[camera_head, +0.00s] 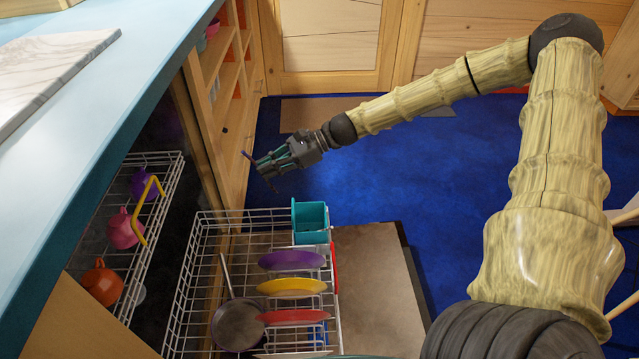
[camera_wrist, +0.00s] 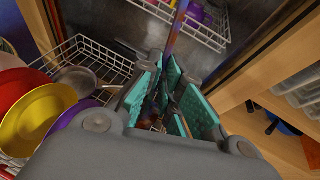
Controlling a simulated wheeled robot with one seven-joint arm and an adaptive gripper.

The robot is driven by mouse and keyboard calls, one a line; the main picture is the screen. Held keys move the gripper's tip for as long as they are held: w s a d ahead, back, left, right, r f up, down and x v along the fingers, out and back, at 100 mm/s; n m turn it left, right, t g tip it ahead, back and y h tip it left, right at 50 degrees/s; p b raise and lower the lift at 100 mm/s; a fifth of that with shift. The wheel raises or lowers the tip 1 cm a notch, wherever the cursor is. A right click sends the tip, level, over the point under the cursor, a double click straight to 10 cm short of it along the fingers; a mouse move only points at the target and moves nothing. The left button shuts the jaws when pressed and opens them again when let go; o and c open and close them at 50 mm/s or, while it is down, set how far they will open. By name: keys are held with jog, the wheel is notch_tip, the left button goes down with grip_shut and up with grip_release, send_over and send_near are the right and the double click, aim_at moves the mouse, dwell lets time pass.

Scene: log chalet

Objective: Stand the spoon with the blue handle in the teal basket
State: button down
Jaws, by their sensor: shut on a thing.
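My gripper (camera_head: 268,165) is shut on a thin, dark blue-purple utensil, which I take to be the spoon (camera_head: 247,156). It is held in the air beyond the far end of the pulled-out dish rack. In the wrist view the spoon (camera_wrist: 178,30) runs up and away from between the teal finger pads (camera_wrist: 165,100); its lower part is mostly hidden by the fingers. The teal basket (camera_head: 311,226) sits at the rack's far right corner, to the right of and nearer than my gripper. The basket cannot be made out in the wrist view.
The lower rack (camera_head: 212,216) holds purple, yellow and red plates (camera_head: 291,287) and a pan (camera_head: 238,325). An upper rack (camera_head: 160,158) holds several cups. The open dishwasher door (camera_head: 375,265) lies right of the rack. A counter (camera_head: 110,90) overhangs at left. Blue floor beyond is free.

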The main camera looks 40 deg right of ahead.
jog(key=s+d+f+m+t+b, duration=0.1)
jog(key=d+f+m+t+b, duration=0.4)
jog(key=d+b, duration=0.9)
notch_tip(320, 180, down, 5)
jog(key=d+t, duration=0.1)
jog(key=t, duration=0.1)
jog(key=shift+d+r+m+t+b, duration=0.2)
jog(key=shift+d+m+t+b, duration=0.1)
jog(key=shift+d+t+b, duration=0.1)
jog(key=shift+f, duration=0.2)
notch_tip(320, 180, down, 11)
jog(key=b, duration=1)
jog(key=shift+f, duration=0.2)
dwell(0.5)
dwell(0.4)
jog(key=c, duration=1.5)
grip_release()
